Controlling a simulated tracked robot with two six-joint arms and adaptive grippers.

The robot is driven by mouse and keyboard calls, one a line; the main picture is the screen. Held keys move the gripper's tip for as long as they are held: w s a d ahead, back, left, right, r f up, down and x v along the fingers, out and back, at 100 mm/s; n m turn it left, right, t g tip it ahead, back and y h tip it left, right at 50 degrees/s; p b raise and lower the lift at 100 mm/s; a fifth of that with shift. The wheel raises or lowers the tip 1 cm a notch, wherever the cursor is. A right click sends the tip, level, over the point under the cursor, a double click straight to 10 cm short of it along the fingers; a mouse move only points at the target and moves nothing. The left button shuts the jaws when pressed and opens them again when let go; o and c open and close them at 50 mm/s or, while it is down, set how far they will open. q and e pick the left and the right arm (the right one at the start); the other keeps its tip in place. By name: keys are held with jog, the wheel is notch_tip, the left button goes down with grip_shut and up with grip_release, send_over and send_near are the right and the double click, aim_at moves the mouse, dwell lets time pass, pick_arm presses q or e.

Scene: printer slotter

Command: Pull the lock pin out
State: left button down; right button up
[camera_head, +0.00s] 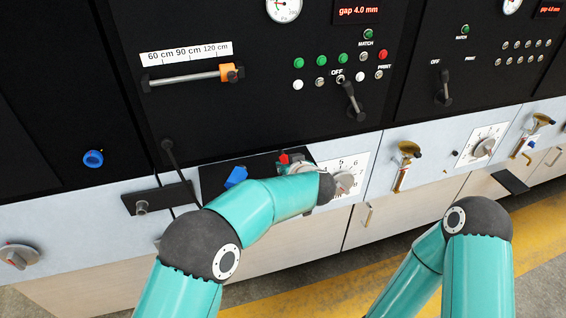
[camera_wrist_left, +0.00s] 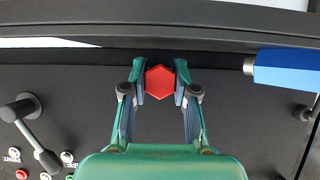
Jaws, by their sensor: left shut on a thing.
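The lock pin, seen as a red hexagonal head (camera_wrist_left: 159,82), sits between the fingertips of my left gripper (camera_wrist_left: 160,88) in the left wrist view. The gripper is shut on it from both sides. In the head view the red head (camera_head: 284,158) shows just past my left gripper (camera_head: 291,166), at the black plate on the machine's front. My forearm hides part of the plate. Whether the pin's shaft is in its hole cannot be seen. My right arm is at the lower right in the head view, its gripper hidden.
A blue handle (camera_head: 236,177) is close to the pin on the same plate, and shows in the wrist view (camera_wrist_left: 285,68). A grey dial (camera_head: 343,183) is just right of my left gripper. A black lever (camera_head: 353,105) stands out above. A brass latch (camera_head: 404,165) is further right.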

pick_arm(q)
jog(key=shift+f, duration=0.7)
jog(key=shift+f, duration=0.1)
jog(key=c, duration=0.8)
grip_release()
jog(key=shift+s, duration=0.1)
jog(key=shift+v, duration=3.65)
